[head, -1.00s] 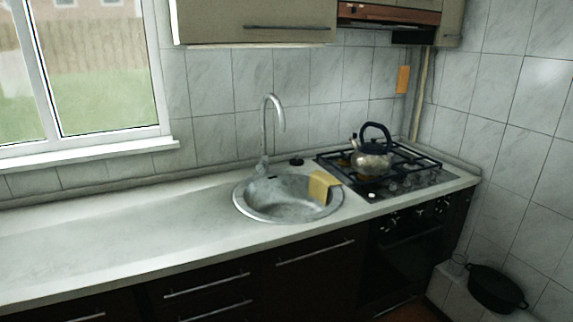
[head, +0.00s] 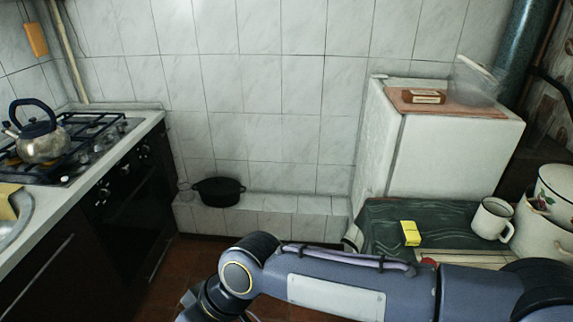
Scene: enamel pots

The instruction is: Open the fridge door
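A white, box-shaped appliance that looks like the fridge (head: 455,155) stands against the tiled wall at the right in the head view. Its front has no handle that I can make out, and its lower part is hidden behind a cloth-covered surface. I cannot tell from here whether its door is open or shut. My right arm crosses the bottom of the view from the right and bends down at the lower left. Its gripper is outside the picture. My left gripper is not in view.
A dark cloth (head: 385,225) with a yellow box (head: 411,233) and a white mug (head: 491,219) lies before the fridge. Enamel pots (head: 545,235) stand at right. A black pot (head: 219,191) sits on a tiled ledge. The stove (head: 130,205) is at left. Some red-brown floor is clear.

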